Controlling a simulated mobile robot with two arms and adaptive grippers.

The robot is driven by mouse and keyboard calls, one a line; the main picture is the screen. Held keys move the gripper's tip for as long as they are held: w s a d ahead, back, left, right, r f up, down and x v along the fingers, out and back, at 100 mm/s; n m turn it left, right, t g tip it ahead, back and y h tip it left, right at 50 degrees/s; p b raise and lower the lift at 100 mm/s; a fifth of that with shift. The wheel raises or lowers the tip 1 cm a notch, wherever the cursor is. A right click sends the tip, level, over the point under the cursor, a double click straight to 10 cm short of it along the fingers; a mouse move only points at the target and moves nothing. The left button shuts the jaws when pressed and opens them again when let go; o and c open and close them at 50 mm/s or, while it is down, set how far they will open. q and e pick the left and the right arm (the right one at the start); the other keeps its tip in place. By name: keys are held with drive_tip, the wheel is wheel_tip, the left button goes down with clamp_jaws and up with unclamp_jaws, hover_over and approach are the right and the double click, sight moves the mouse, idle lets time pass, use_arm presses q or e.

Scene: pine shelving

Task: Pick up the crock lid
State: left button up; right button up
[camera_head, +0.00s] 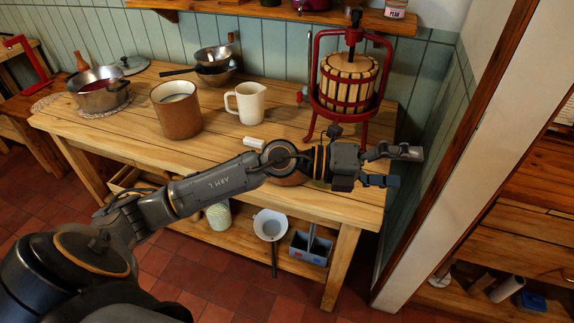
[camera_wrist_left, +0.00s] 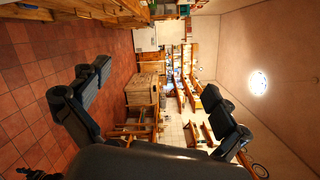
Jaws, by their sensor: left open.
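A brown rounded thing (camera_head: 291,179), perhaps the crock lid, shows on the table's front part, mostly hidden behind my left forearm. The brown crock (camera_head: 176,115) stands upright further left with its mouth uncovered and something pale inside. My left gripper (camera_head: 404,167) is open and empty, its fingers pointing right, near the table's right end and to the right of the brown thing. In the left wrist view its two fingers (camera_wrist_left: 157,82) stand wide apart with only the distant room between them. The lid is not visible there. My right gripper is in neither view.
A red-framed fruit press (camera_head: 348,85) stands at the table's back right. A cream jug (camera_head: 246,103), a steel pot (camera_head: 100,92), a metal lid (camera_head: 130,65) and pans (camera_head: 214,67) stand on the table. A white post (camera_head: 455,150) rises right of my gripper.

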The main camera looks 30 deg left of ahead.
use_arm(q)
drive_tip(key=w+a+f+m+g+y, duration=0.1)
drive_tip(key=w+a+f+g+y, duration=0.1)
drive_tip(key=a+f+y, duration=0.4)
drive_tip(key=w+a+f+m+g+y, duration=0.1)
drive_tip(key=w+a+f+m+y, duration=0.15)
drive_tip(key=a, duration=0.55)
drive_tip(key=a+n+y, duration=0.3)
drive_tip(key=a+y, duration=0.4)
drive_tip(key=a, duration=1)
drive_tip(key=shift+g+y, duration=0.35)
drive_tip(key=shift+g, duration=0.05)
drive_tip(key=p+x, duration=0.1)
drive_tip(key=x, duration=0.6)
drive_tip(key=shift+a, duration=0.2)
drive_tip(key=shift+w+p+x, duration=0.1)
drive_tip(key=shift+p+x, duration=0.35)
drive_tip(key=shift+x, duration=1)
drive_tip(key=shift+w+p+x, duration=0.15)
drive_tip(key=shift+p+x, duration=0.3)
drive_tip(key=shift+x, duration=1)
drive_tip(key=shift+s+d+r, duration=0.1)
drive_tip(key=shift+d, duration=0.05)
clamp_jaws()
